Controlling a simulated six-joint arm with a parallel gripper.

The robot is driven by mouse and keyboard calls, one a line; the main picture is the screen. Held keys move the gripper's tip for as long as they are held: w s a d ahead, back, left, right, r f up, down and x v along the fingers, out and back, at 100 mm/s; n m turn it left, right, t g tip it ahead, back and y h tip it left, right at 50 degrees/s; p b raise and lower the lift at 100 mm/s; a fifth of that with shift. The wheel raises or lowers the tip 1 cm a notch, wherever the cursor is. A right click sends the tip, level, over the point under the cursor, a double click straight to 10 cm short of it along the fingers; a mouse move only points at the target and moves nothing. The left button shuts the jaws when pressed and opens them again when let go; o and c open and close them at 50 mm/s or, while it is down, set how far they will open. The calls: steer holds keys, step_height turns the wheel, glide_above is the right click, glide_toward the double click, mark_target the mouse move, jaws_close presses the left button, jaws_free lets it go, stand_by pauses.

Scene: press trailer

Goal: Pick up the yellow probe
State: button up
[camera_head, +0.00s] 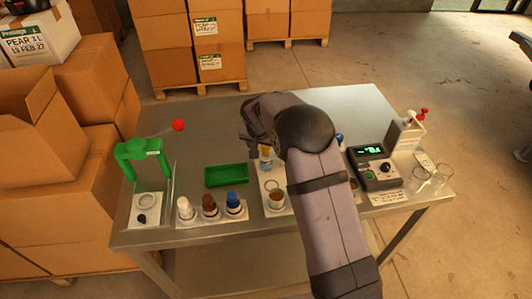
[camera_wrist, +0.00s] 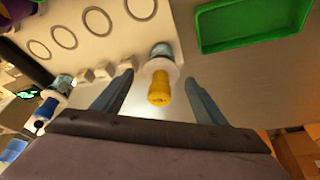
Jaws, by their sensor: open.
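The yellow probe (camera_wrist: 160,90) has a yellow cap, a white collar and a blue-labelled body. In the wrist view it stands at the edge of a pale board with rings (camera_wrist: 98,52). My gripper (camera_wrist: 159,77) is open, with one grey finger on each side of the probe and a visible gap on both sides. In the head view the probe (camera_head: 265,151) shows beside my wrist, partly covered by my arm. The fingertips are hard to make out there. A blue-capped probe (camera_wrist: 46,111) stands at the left of the wrist view.
A green tray (camera_head: 226,184) lies left of my arm. White, brown and blue-capped bottles (camera_head: 209,207) stand in front of it. A green press (camera_head: 141,149) with a red knob is at the left. A meter (camera_head: 369,152) and glass beakers (camera_head: 419,179) stand at the right. The back of the table is clear.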

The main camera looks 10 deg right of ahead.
steer(key=c, duration=1.2)
steer(key=shift+o, duration=0.2)
steer(key=shift+r, duration=0.1)
